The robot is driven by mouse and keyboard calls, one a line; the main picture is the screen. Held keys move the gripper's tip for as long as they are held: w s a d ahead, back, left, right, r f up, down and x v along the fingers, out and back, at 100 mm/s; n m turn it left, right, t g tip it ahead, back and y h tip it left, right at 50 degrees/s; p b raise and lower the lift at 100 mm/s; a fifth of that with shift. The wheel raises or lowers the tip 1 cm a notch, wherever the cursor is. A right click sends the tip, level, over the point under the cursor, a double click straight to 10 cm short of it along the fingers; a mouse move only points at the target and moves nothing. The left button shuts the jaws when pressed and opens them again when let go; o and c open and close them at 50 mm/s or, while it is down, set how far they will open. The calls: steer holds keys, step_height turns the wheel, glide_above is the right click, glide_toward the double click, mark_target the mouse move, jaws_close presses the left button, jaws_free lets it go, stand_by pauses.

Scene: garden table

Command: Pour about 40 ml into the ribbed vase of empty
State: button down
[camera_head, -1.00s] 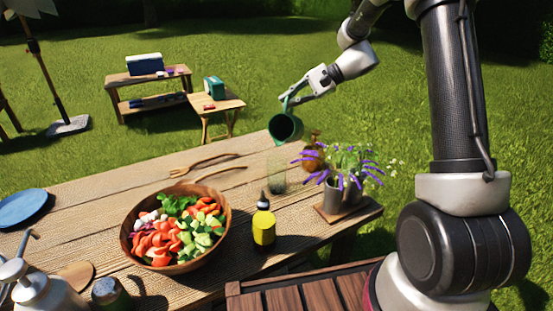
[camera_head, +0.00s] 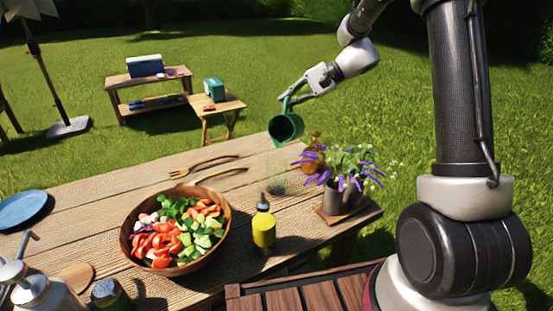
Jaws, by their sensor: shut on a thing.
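My gripper (camera_head: 296,96) is shut on the handle of a dark green jug (camera_head: 285,127). The jug is held in the air over the far right part of the table, tilted with its open mouth toward the camera. A clear ribbed glass vase (camera_head: 277,176) stands upright on the table just below the jug. The vase is see-through and faint, so I cannot tell whether liquid is in it. No stream between jug and vase can be made out. The jug's contents are hidden in its dark inside.
Right of the vase stand an amber bottle (camera_head: 313,158) and potted purple flowers (camera_head: 344,186) on a small board. In front are a yellow bottle (camera_head: 264,227) and a wooden salad bowl (camera_head: 222,250). Wooden servers (camera_head: 205,168) lie left of the vase. The table's left middle (camera_head: 90,212) is clear.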

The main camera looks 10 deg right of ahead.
mark_target(287, 120)
steer(key=shift+s+a+r+n+t+h+b, duration=0.35)
steer(key=shift+s+r+b, duration=0.3)
steer(key=shift+b, duration=0.4)
stand_by(1.5)
steer(key=shift+m+g+y, duration=0.65)
steer(key=shift+m+g, duration=0.3)
steer(key=w+f, duration=0.1)
steer(key=w+d+f, duration=0.1)
steer(key=w+f, duration=0.1)
steer(key=shift+d+f, duration=0.25)
steer(key=shift+f, duration=0.1)
steer(key=shift+w+d+f+m+g+y, duration=0.25)
steer(key=shift+w+f+m+g+y, duration=0.15)
steer(key=shift+w+m+y, duration=0.15)
steer(key=shift+p, duration=0.3)
steer(key=shift+w+d+f+m, duration=0.2)
steer(key=shift+w+f+m, duration=0.05)
steer(key=shift+w+m, duration=0.1)
steer(key=w+d+f+m+g+y+p, duration=0.2)
steer(key=w+f+m+y+p, duration=0.1)
steer(key=w+f+m+y, duration=0.1)
steer(key=shift+w+d+f+m+y, duration=0.35)
steer(key=shift+w+d+m, duration=0.05)
steer(key=shift+w+m, duration=0.45)
stand_by(1.4)
